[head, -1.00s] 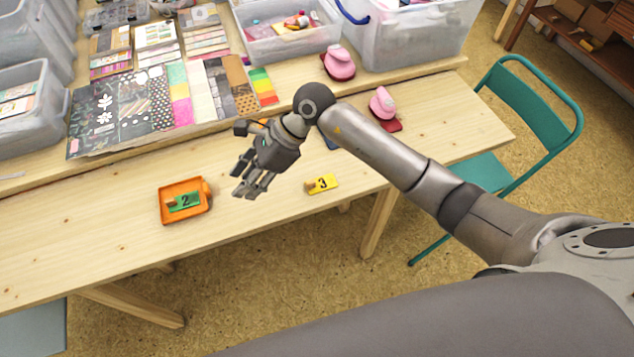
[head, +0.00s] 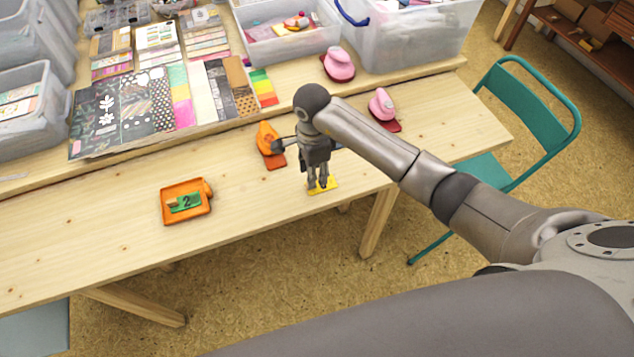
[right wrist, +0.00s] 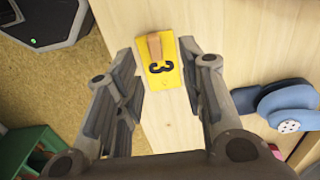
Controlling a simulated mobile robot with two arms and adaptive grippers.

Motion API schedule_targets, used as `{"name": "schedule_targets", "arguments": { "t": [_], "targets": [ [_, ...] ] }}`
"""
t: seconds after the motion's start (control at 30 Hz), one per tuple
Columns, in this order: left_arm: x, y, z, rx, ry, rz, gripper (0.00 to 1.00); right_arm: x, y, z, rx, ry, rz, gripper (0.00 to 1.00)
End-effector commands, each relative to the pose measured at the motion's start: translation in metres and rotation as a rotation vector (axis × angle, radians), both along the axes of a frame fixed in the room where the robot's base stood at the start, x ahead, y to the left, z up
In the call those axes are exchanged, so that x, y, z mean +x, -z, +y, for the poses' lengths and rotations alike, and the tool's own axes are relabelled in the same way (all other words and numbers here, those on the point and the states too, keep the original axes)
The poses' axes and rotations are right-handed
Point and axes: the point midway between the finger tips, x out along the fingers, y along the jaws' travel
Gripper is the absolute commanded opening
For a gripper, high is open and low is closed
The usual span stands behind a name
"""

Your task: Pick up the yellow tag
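The yellow tag (head: 331,186) with a black 3 lies on the table near its front edge in the head view, partly covered by my right gripper's fingers. My right gripper (head: 317,184) is directly over it, pointing down. In the right wrist view the tag (right wrist: 168,78) and its wooden peg (right wrist: 154,46) show between the fingertips of the open right gripper (right wrist: 158,62). There is a gap on both sides, and the fingers hold nothing. My left gripper is not in view.
An orange tray (head: 167,213) with a green tag (head: 186,203) marked 2 lies to the left. An orange punch (head: 267,137) stands behind the gripper, pink punches (head: 381,103) farther back. A blue punch (right wrist: 285,105) is to the right in the wrist view. The front left tabletop is clear.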

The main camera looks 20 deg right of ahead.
Motion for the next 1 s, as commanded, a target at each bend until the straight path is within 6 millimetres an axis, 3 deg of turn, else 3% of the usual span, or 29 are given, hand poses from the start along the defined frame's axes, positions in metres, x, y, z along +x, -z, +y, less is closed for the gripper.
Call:
{"name": "schedule_targets", "arguments": {
  "t": [0.2, 0.53, 0.8, 1.0],
  "targets": [
    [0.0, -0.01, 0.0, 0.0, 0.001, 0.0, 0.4, -0.004, 0.032, -0.002, 0.001, 0.001, 0.005, 0.37],
    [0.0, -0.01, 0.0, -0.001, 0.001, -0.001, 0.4, -0.003, 0.041, -0.002, 0.0, 0.0, 0.001, 0.37],
    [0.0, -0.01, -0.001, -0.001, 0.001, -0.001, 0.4, -0.003, 0.041, -0.002, 0.0, 0.0, 0.001, 0.03],
    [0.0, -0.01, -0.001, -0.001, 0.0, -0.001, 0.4, -0.003, 0.04, -0.002, 0.001, 0.0, 0.001, 0.01]
  ]
}}
